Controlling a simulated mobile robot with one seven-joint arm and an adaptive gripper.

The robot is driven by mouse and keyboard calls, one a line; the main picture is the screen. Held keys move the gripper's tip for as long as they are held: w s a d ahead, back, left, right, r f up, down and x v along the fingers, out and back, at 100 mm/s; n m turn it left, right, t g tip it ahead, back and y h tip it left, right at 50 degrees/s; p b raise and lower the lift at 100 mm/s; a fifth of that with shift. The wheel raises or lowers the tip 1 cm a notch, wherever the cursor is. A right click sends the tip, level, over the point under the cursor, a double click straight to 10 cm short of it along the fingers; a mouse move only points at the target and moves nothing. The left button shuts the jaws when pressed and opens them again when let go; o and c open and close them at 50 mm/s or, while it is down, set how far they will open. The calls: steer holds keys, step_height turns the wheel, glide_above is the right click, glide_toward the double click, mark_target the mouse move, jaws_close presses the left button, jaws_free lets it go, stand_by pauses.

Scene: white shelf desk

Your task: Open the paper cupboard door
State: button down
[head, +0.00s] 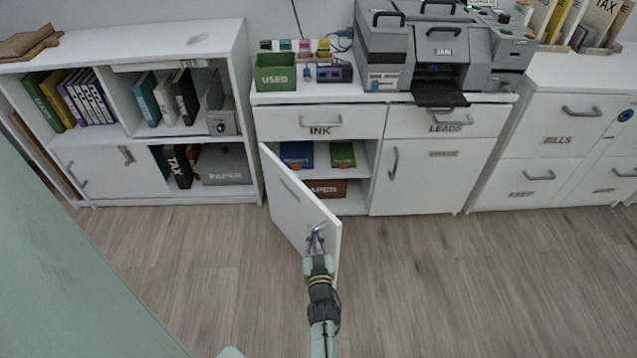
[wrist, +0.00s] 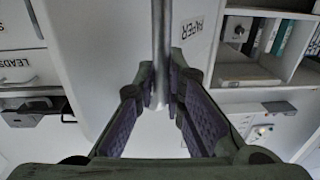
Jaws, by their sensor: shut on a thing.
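The white paper cupboard door (head: 292,208) stands swung well out from the cabinet below the INK drawer, showing the shelves inside. In the wrist view the door (wrist: 100,50) fills the middle, with its PAPER label (wrist: 194,40) upside down. My gripper (head: 317,240) is at the door's free edge, shut on the grey bar handle (wrist: 161,35). In the wrist view the purple-padded fingers of my gripper (wrist: 161,90) are on either side of the bar. In the head view the handle is partly hidden by the fingers.
Inside the cupboard are a blue box (head: 297,154), a green box (head: 342,154) and a brown PAPER box (head: 326,188). A closed door (head: 425,180) adjoins on the right. A shelf unit with books (head: 240,100) stands left. The wooden floor (head: 440,280) in front is clear.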

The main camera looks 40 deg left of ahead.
steer(key=shift+s+a, duration=0.15)
steer(key=shift+s, duration=0.05)
stand_by(0.3)
steer(key=c, duration=1.7)
jaws_free()
steer(key=shift+o, duration=0.2)
